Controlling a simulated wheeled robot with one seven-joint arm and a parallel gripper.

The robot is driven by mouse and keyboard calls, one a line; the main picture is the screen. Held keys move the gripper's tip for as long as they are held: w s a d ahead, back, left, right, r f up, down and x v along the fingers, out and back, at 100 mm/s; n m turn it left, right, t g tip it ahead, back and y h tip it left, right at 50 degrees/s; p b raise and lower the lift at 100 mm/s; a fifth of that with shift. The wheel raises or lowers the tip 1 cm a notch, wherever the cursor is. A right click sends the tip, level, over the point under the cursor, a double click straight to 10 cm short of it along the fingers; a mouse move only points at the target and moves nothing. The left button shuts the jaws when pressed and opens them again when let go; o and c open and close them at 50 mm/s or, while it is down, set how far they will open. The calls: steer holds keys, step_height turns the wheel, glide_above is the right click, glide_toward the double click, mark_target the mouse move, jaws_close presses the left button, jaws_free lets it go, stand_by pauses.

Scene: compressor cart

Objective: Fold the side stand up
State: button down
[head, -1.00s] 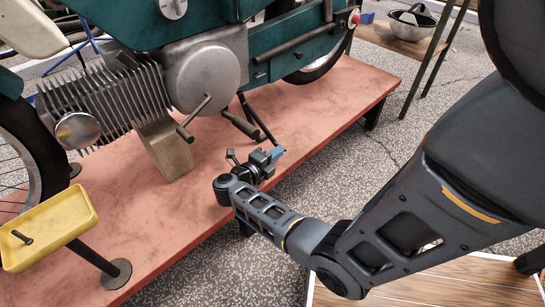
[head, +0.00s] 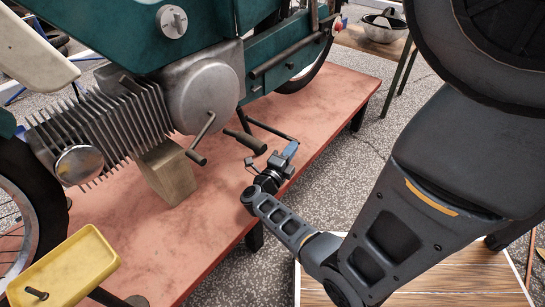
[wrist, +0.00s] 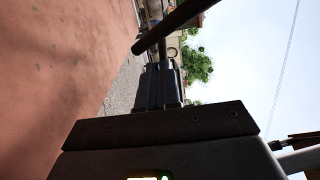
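The side stand (head: 268,128) is a thin dark bar under the motorcycle, in the head view. It slants from beneath the frame out to the right, its free end above the red platform near the platform's front edge. My gripper (head: 290,150) is just below that free end. In the wrist view the two dark fingers (wrist: 160,72) lie together with no clear gap, and a dark bar, apparently the stand (wrist: 172,27), crosses just beyond their tips. The fingers are beside the bar, not around it; whether they touch it is unclear.
The green motorcycle (head: 110,40) rests on the red platform (head: 205,215), with a wooden block (head: 167,173) under its engine. A kick lever (head: 203,140) and foot peg (head: 246,141) stick out near the stand. A yellow tray (head: 68,268) stands at lower left.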

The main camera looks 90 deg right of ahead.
steer(key=s+d+r+h+p, duration=0.1)
steer(key=s+d+r, duration=0.2)
steer(key=r, duration=0.3)
steer(key=shift+d, duration=0.8)
steer(key=shift+s+r+g, duration=0.1)
steer(key=shift+r+g, duration=0.05)
steer(key=shift+g, duration=0.15)
steer(key=shift+p, duration=0.3)
steer(key=p+v, duration=0.1)
steer(key=v, duration=0.7)
steer(key=shift+w+a+f, duration=0.2)
steer(key=shift+a+f, duration=0.1)
